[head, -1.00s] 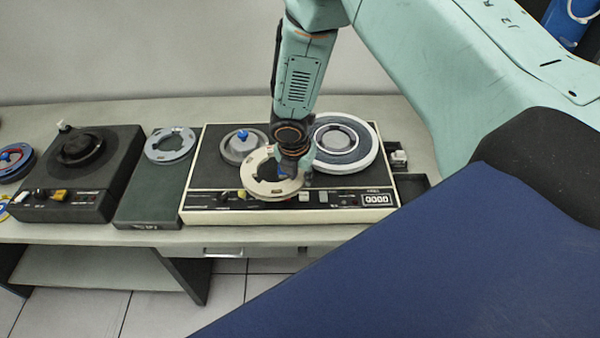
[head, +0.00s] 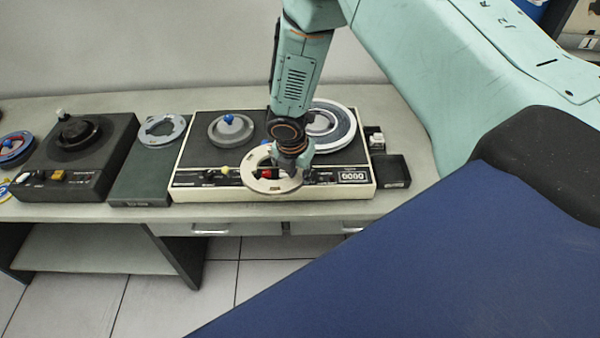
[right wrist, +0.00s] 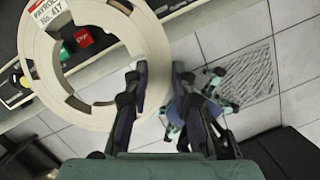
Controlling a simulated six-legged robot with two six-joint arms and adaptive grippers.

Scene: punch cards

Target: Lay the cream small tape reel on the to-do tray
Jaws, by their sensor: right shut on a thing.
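The cream small tape reel (head: 252,183) is a flat ring with an open middle. My right gripper (head: 290,166) is shut on its right rim and holds it over the front panel of the tape deck. In the right wrist view the reel (right wrist: 152,42) carries a label reading "PAYROLL No. 417", and the fingers (right wrist: 160,76) close on its rim. A low dark green tray (head: 125,188) stands left of the deck; its front label is too small to read surely. A grey-blue reel (head: 162,143) lies at its back. My left gripper is not in view.
The cream-edged tape deck (head: 190,165) bears a grey reel with a blue knob (head: 231,128) and a large white-and-grey reel (head: 340,125). A black unit (head: 75,160) stands left of the tray. A small black box (head: 392,172) is at the deck's right.

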